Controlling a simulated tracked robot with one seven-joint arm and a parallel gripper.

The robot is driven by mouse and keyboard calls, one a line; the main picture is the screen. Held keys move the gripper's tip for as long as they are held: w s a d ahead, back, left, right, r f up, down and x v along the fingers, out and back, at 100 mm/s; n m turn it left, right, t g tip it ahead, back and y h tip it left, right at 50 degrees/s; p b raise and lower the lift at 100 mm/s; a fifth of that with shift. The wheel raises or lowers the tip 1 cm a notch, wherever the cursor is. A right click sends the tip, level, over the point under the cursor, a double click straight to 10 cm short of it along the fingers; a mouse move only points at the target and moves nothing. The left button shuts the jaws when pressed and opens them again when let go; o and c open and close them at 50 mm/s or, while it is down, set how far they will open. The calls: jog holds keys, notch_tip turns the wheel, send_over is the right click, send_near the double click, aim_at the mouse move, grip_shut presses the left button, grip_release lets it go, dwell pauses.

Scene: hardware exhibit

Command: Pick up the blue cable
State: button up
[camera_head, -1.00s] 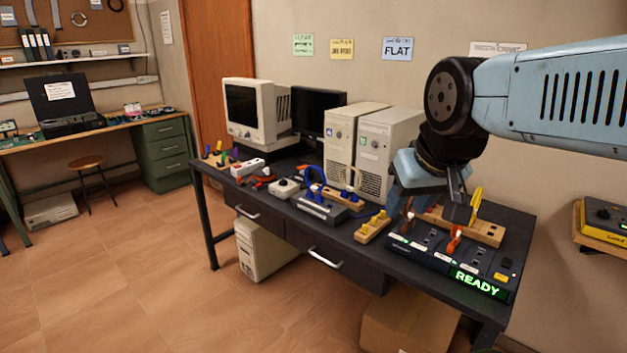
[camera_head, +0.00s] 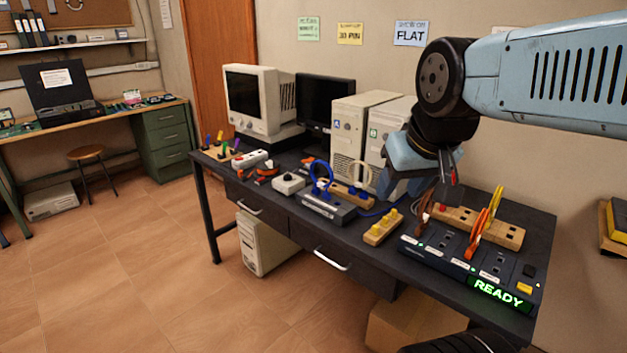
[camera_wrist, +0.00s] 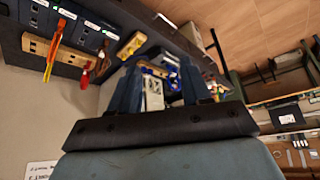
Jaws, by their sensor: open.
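The blue cable (camera_head: 321,176) stands as an upright loop on a grey box with sockets (camera_head: 327,208), near the middle of the bench. A blue strand also lies on the bench to the right of the box. My gripper (camera_head: 420,190) is open and empty, above the bench, to the right of the blue cable and apart from it. In the wrist view, blue parts (camera_wrist: 155,72) show in the distance between the two spread fingers of my gripper (camera_wrist: 157,66); they are small there.
A dark panel lit READY (camera_head: 500,292) holds orange and brown cables at the right, with a yellow cable on a wooden block (camera_head: 500,232) behind. A yellow-plug block (camera_head: 383,228) lies between. Two beige towers (camera_head: 350,125) stand behind. A white cable (camera_head: 360,175) stands beside the blue one.

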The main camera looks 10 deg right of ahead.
aim_at(331, 182)
jog(key=w+f+n+t, duration=0.1)
jog(key=w+f+t, duration=0.3)
jog(key=w, duration=1)
jog(key=w+f+t, duration=0.2)
jog(key=w+f, duration=0.4)
jog(key=w, duration=0.7)
jog(key=w+d+f+m+t+y, duration=0.15)
jog(key=w+f+t, duration=0.6)
jog(key=f, duration=0.75)
jog(key=shift+m+g+h, duration=0.25)
jog(key=shift+g, duration=0.3)
jog(key=w, duration=1)
jog(key=shift+a+f, duration=0.1)
jog(key=shift+a, duration=0.3)
jog(key=shift+w+d+f, duration=0.15)
jog(key=shift+w, duration=2.55)
jog(key=shift+c, duration=0.2)
grip_shut()
